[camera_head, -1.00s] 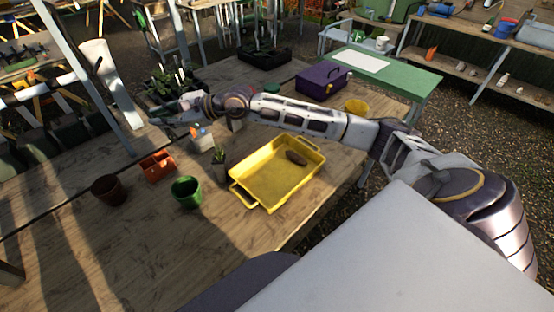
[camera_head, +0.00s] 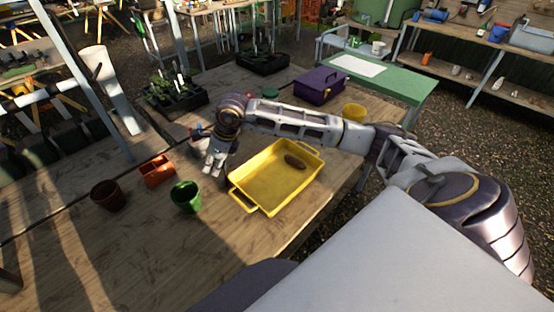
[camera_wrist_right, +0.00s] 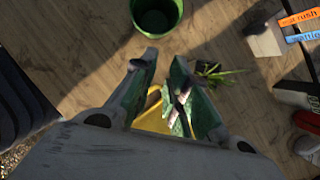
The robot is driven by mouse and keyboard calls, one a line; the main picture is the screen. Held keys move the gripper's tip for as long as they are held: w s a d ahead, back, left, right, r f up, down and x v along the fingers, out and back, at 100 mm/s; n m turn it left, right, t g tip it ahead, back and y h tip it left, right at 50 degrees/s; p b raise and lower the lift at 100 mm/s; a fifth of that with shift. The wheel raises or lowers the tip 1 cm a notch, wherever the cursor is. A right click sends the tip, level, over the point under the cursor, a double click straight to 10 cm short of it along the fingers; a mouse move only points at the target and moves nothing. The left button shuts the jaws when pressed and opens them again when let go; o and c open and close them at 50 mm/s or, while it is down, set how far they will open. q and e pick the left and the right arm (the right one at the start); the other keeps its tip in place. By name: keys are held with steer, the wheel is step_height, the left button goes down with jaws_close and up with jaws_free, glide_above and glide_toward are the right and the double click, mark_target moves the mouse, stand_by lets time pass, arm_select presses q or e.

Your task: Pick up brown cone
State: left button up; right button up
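The brown cone (camera_head: 294,161) lies in the yellow tray (camera_head: 262,207), near its far right end. I see nothing held. The cone cannot be made out in that view. My left gripper is not in view.
A green pot (camera_head: 186,197), an orange pot (camera_head: 157,171) and a brown pot (camera_head: 108,195) stand left of the tray. A small leafy plant (camera_wrist_right: 217,72) is close beside the right fingers. A purple toolbox (camera_head: 320,86) and yellow pot (camera_head: 354,112) stand behind. The wooden table's near left is clear.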

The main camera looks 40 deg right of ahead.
steer(key=s+d+f+m+g+h, duration=0.2)
steer(key=s+d+m+g+h, duration=0.1)
steer(key=s+d+m, duration=0.2)
steer(key=shift+s+d+m+h, duration=0.3)
steer(key=shift+d+m+h, duration=0.1)
steer(key=shift+d+m, duration=0.8)
steer(key=shift+a, duration=0.15)
steer(key=shift+f+p, duration=0.5)
steer(key=shift+f, duration=3.75)
